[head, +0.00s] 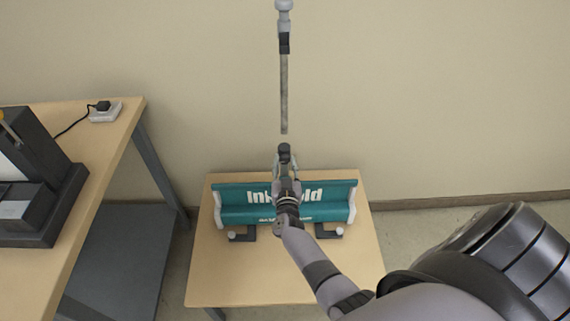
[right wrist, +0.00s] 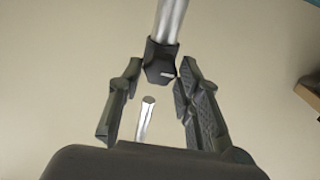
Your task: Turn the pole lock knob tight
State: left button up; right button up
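The pole (head: 284,90) is a slim grey rod that stands up in front of the wall, with a dark collar partway along it. My right gripper (head: 284,156) is over the teal display base, with a dark knob-like part (head: 284,150) at its fingertips. In the right wrist view, the thick pole (right wrist: 172,18) comes in from the top into a dark collar (right wrist: 160,62) between my two fingertips. The fingers are apart by about its width; I cannot tell whether both touch it. A thin rod end (right wrist: 145,118) shows below. My left gripper is not in view.
The teal base (head: 235,208) with white lettering and dark feet stands on a small wooden table (head: 340,270). A larger table on the left bears a dark machine (head: 35,185) and a white box with a black plug (head: 105,112). The wall is close behind.

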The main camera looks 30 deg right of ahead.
grip_shut()
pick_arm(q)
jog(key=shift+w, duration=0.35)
pick_arm(e)
jog(key=shift+m, duration=0.5)
jog(key=m+b, duration=0.1)
jog(key=m, duration=0.4)
jog(key=shift+d+m+b, duration=0.1)
jog(key=shift+m+b, duration=0.2)
jog(key=m+b, duration=0.1)
jog(key=m, duration=0.4)
jog(key=shift+s+f+b, duration=0.1)
jog(key=shift+f+b, duration=0.05)
jog(key=shift+b, duration=0.25)
pick_arm(q)
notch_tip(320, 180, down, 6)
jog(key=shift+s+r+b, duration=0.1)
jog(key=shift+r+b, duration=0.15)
jog(key=shift+b, duration=0.85)
pick_arm(e)
jog(key=m, duration=0.6)
jog(key=shift+m, duration=0.4)
